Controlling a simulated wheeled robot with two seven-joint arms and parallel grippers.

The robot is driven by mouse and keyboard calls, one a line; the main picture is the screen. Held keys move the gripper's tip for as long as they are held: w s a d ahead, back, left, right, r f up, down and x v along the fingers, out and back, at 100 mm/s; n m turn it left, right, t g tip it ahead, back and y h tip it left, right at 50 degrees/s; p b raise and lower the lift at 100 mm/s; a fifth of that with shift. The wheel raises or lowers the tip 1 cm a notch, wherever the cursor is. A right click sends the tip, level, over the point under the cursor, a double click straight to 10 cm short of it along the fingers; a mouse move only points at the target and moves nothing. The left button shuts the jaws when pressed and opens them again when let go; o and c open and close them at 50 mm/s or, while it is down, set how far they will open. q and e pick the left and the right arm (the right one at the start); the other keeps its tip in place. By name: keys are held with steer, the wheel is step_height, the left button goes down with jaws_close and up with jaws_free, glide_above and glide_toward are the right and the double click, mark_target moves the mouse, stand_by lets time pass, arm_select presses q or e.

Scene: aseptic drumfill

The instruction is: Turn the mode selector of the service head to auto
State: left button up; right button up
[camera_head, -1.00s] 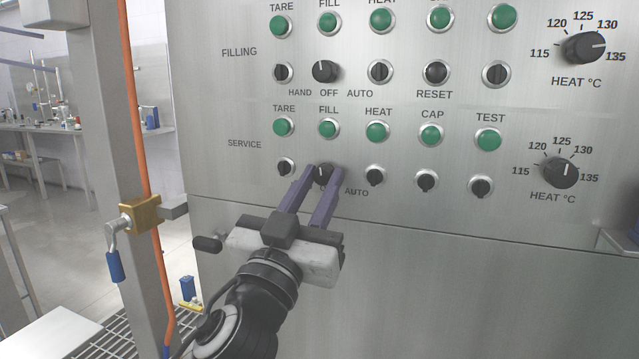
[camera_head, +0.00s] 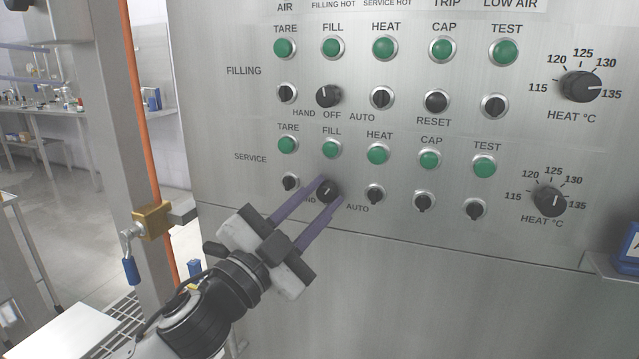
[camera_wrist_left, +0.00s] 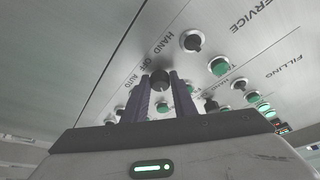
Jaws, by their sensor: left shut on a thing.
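The service mode selector (camera_head: 327,191) is a small black knob in the lower row of the steel panel, left of the AUTO label. Its white mark points up and to the right, toward the AUTO side. My left gripper (camera_head: 332,190) has its two purple fingers shut on this knob, one on each side, and partly covers the HAND and OFF labels. In the left wrist view the knob (camera_wrist_left: 159,80) shows dark at the fingertips, beside the HAND, OFF and AUTO lettering. My right gripper is in neither view.
Small black switches (camera_head: 375,194) and green buttons (camera_head: 331,149) surround the knob. The filling selector (camera_head: 328,96) sits above, and a HEAT dial (camera_head: 550,201) is at the right. A grey post with an orange hose (camera_head: 142,100) and a brass valve (camera_head: 152,219) stands at the left.

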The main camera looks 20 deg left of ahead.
arm_select(q)
steer(key=shift+r+m+g+p, duration=0.1)
steer(key=shift+m+g+p, duration=0.2)
steer(key=shift+m+p, duration=0.35)
steer(key=shift+h, duration=0.3)
steer(key=shift+m, duration=0.25)
steer(key=o, duration=1)
steer(key=shift+o, duration=0.2)
steer(key=shift+a, duration=0.1)
